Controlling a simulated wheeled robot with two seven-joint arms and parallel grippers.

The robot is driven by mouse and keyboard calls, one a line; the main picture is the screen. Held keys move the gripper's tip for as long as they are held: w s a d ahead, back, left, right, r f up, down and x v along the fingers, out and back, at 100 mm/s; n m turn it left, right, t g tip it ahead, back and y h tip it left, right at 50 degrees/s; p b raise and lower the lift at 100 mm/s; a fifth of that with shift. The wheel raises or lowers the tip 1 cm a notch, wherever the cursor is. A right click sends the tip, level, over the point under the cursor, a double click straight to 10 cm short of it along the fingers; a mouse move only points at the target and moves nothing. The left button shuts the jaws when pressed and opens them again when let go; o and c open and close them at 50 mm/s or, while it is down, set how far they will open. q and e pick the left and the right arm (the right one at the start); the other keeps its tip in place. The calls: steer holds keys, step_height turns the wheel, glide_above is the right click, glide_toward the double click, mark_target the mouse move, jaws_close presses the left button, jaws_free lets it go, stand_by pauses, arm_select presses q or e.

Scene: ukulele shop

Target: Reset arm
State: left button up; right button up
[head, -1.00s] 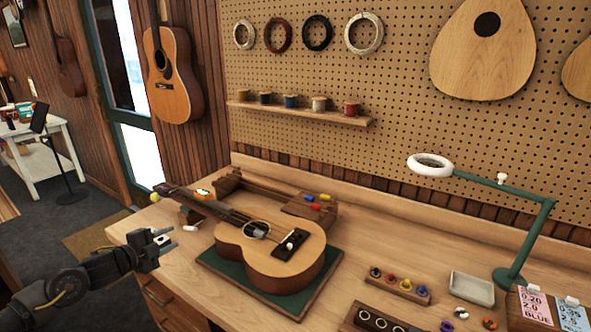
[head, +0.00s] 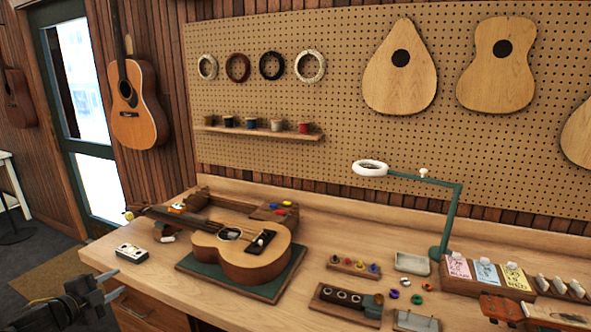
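My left gripper (head: 114,283) is at the lower left of the head view, in front of the workbench (head: 215,302). Its two dark fingers stand apart with nothing visible between them. A small ukulele (head: 252,262) lies on a green mat (head: 202,267) on the bench, with its neck pointing left. The gripper is to the left of it and apart from it. My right gripper is not in view.
A green-armed lamp (head: 446,218) stands at the right. Near it are a grey tray (head: 411,263), a wooden block with round holes (head: 343,299), label cards (head: 485,273) and a brown headstock (head: 502,309). The bench front between mat and block is mostly clear.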

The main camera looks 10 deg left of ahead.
arm_select(q)
steer(key=s+a+f+n+g+y, duration=0.1)
steer(key=s+a+f+n+y, duration=0.15)
steer(key=a+f, duration=0.45)
steer(key=s+a+f+n+g+y, duration=0.2)
steer(key=a+f+n, duration=0.15)
steer(key=f, duration=0.75)
steer(key=s+d+f+n+g+y, duration=0.1)
steer(key=s+d+f+n+g, duration=0.1)
steer(key=s+f, duration=0.7)
steer(key=s+d+f+n+g, duration=0.25)
steer(key=s+f, duration=0.25)
steer(key=f, duration=0.8)
steer(key=s+d+f+n+g, duration=0.1)
steer(key=s+d+f+g, duration=0.1)
steer(key=s+d+f, duration=0.6)
steer(key=s+d+f+n+g, duration=0.1)
steer(key=s+d+f+g, duration=0.1)
steer(key=s+d+f, duration=0.65)
steer(key=s+d+f+n+g+h, duration=0.1)
steer(key=s+d+f+g+h, duration=0.1)
steer(key=s+d, duration=1.4)
steer(key=shift+s+d+f+h, duration=0.15)
steer(key=shift+s+f+h, duration=0.35)
steer(key=shift+f, duration=0.4)
steer(key=shift+w+g, duration=0.15)
steer(key=shift+g, duration=0.1)
